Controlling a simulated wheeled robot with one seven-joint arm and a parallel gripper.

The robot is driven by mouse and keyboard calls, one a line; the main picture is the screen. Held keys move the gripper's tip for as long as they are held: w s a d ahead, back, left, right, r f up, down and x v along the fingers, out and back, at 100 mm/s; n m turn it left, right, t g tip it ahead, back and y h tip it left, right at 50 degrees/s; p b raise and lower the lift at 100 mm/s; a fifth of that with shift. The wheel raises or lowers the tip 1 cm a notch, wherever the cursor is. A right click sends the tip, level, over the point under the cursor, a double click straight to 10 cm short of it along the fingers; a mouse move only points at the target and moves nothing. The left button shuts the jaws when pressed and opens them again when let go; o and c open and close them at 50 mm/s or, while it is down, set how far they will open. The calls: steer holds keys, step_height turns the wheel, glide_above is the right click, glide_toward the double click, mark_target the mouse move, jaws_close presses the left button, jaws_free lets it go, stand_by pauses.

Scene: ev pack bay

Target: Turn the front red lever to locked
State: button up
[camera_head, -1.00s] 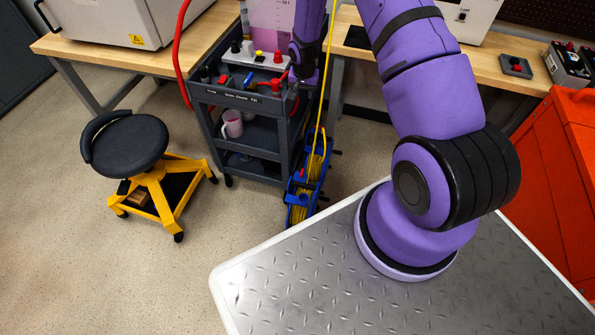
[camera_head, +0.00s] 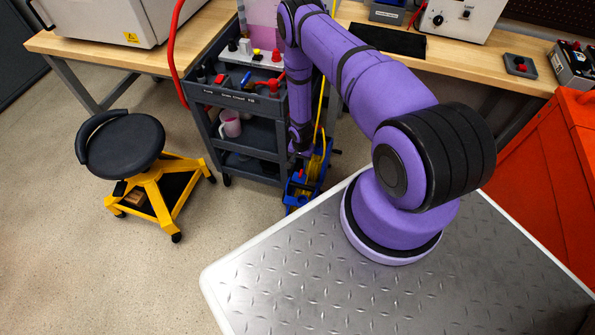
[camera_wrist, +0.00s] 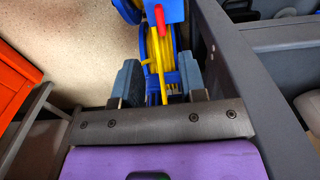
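A red handle (camera_head: 270,84) shows near the right front of the grey cart's (camera_head: 245,100) top tray. A smaller red piece (camera_head: 218,80) lies to its left, and a red knob (camera_head: 276,56) sits on a white strip behind. I cannot tell which is the front lever or its setting. My gripper (camera_wrist: 158,84) is open and empty in the wrist view; no cart-top lever shows there. In the head view it hangs low beside the cart's right side, its fingers not clear. Beyond the fingers is a blue reel (camera_wrist: 189,70) with yellow cable and a red part (camera_wrist: 160,18).
The cart's grey side (camera_wrist: 235,60) runs close on the gripper's right. A red hose (camera_head: 174,50) rises at the cart's left. A stool (camera_head: 125,150) stands left, benches (camera_head: 470,68) behind, an orange cabinet (camera_head: 550,165) right. Open floor lies in front of the cart.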

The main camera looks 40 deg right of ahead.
mark_target(301, 173)
step_height(301, 173, down, 11)
steer(key=shift+r, duration=0.1)
stand_by(0.5)
jaws_close()
